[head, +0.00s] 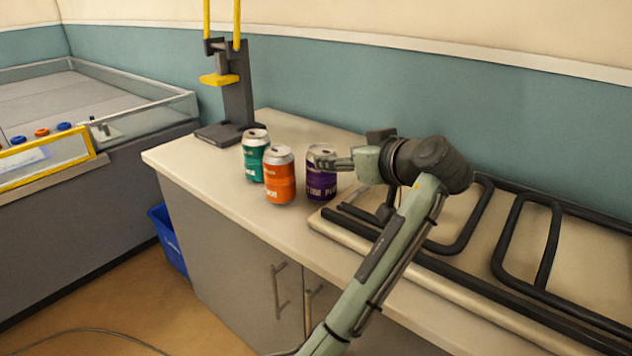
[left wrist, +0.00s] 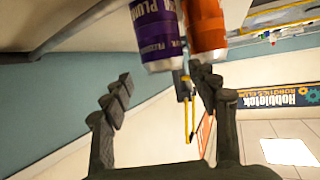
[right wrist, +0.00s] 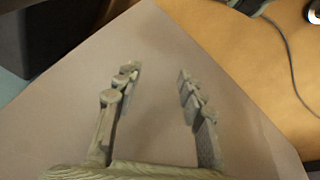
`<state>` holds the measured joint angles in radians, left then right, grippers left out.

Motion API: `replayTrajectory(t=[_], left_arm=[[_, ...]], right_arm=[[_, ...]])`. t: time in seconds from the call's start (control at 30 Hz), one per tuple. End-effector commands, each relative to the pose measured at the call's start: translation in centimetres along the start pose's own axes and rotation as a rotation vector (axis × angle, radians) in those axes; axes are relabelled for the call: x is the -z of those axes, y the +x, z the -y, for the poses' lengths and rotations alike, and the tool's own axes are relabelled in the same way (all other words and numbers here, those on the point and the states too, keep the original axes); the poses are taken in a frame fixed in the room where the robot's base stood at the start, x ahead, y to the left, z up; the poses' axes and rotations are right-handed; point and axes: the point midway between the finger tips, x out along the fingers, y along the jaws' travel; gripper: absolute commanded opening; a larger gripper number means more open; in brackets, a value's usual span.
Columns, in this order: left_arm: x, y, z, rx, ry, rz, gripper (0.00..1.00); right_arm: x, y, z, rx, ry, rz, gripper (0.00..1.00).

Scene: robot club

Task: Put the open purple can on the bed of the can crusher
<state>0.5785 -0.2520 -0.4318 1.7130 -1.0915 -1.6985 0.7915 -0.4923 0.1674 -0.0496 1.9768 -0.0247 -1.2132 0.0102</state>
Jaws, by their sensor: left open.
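The purple can (head: 321,184) stands upright on the counter, right of the orange can (head: 280,180). My left gripper (head: 338,163) is open at the purple can's upper right side, and its fingers partly cover the can. In the left wrist view the purple can (left wrist: 155,35) appears inverted, ahead of and between the spread fingers (left wrist: 162,88). Whether they touch it, I cannot tell. The can crusher (head: 238,95) stands at the counter's far left end, with a dark bed (head: 217,134) under a raised yellow plate (head: 219,79). My right gripper (right wrist: 155,85) is open and empty.
A teal can (head: 254,158) stands close behind and left of the orange one. A board with black bent bars (head: 500,245) covers the counter's right part. Bare counter (head: 205,165) lies between the cans and the crusher. A blue bin (head: 168,240) is on the floor.

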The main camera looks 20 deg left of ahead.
Motion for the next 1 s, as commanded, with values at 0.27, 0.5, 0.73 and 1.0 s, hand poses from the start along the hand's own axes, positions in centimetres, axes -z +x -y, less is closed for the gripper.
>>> replayTrajectory(t=[0.27, 0.5, 0.73, 1.0], left_arm=[[0.7, 3.3, 0.3, 0.004, 0.001, -0.002, 0.59], [1.1, 6.7, 0.5, 0.002, 0.002, -0.001, 0.59], [1.1, 7.2, 0.4, 0.001, 0.000, 0.000, 0.59], [1.1, 7.2, 0.4, 0.001, 0.000, 0.000, 0.36]], right_arm=[[-0.8, 0.6, -0.6, -0.006, 0.000, 0.014, 0.40], [-1.4, 2.2, -0.2, 0.003, -0.001, 0.019, 0.40], [-1.4, 2.4, -0.1, 0.005, 0.000, 0.018, 0.40], [-1.4, 2.4, 0.0, 0.006, 0.001, 0.019, 0.40]])
